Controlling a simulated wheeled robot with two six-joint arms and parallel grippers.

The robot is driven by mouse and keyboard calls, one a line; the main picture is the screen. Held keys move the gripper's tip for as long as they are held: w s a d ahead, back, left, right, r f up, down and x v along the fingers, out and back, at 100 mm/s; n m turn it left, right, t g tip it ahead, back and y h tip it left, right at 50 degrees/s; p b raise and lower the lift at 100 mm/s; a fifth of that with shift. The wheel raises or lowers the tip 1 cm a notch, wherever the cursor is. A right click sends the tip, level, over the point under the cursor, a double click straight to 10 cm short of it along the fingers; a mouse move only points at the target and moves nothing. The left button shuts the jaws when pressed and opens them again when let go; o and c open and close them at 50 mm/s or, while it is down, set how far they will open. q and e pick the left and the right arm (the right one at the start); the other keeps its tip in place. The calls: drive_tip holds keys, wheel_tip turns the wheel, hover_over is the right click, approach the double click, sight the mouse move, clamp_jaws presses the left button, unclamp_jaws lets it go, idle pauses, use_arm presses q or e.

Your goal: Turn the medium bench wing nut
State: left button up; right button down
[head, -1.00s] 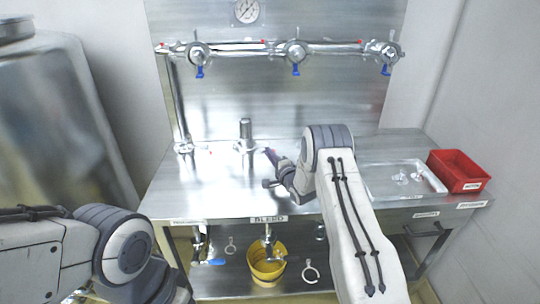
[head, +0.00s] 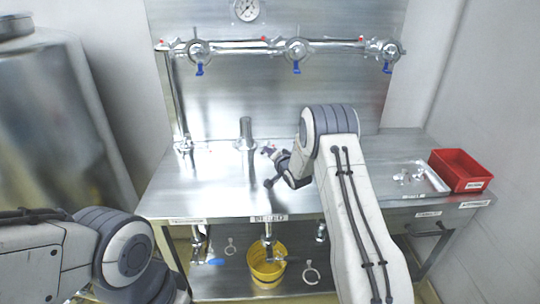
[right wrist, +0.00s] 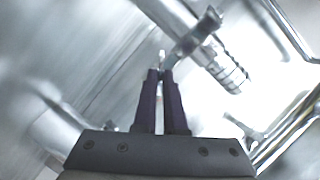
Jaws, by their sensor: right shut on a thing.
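The bench clamp with its wing nut (right wrist: 195,38) shows in the right wrist view as shiny metal just ahead of my fingertips. In the head view this clamp is at the foot of the upright pipe stub (head: 246,132) on the bench, and the nut is too small to make out. My right gripper (right wrist: 162,74) has its purple fingers closed on a thin shiny piece that looks like a wing of the nut. In the head view, my right gripper (head: 267,151) is just right of the stub's foot. My left gripper is out of view; only its arm shows at lower left.
Another bench clamp (head: 183,147) is at the left pipe. A shallow tray (head: 440,184) with clear parts and a red bin (head: 460,170) are at the right. A yellow bucket (head: 266,266) stands below. The bench front (head: 200,200) is clear.

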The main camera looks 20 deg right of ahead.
drive_tip(key=n+g+h+b, duration=0.1)
drive_tip(key=n+b, duration=0.1)
drive_tip(key=n, duration=0.1)
drive_tip(key=shift+a+h+b, duration=0.15)
drive_tip(key=shift+h+b, duration=0.15)
drive_tip(key=shift+h, duration=0.1)
drive_tip(key=shift+n+g+h+b, duration=0.4)
drive_tip(key=shift+n, duration=0.4)
drive_tip(key=shift+a+r+n, duration=0.1)
drive_tip(key=shift+r+n, duration=0.05)
drive_tip(key=shift+n, duration=0.15)
drive_tip(key=shift+w+a+r+n+g+h+p, duration=0.1)
drive_tip(key=shift+n+g+h+p, duration=0.3)
drive_tip(key=shift+n+h+p, duration=0.9)
drive_tip(key=c, duration=1)
unclamp_jaws()
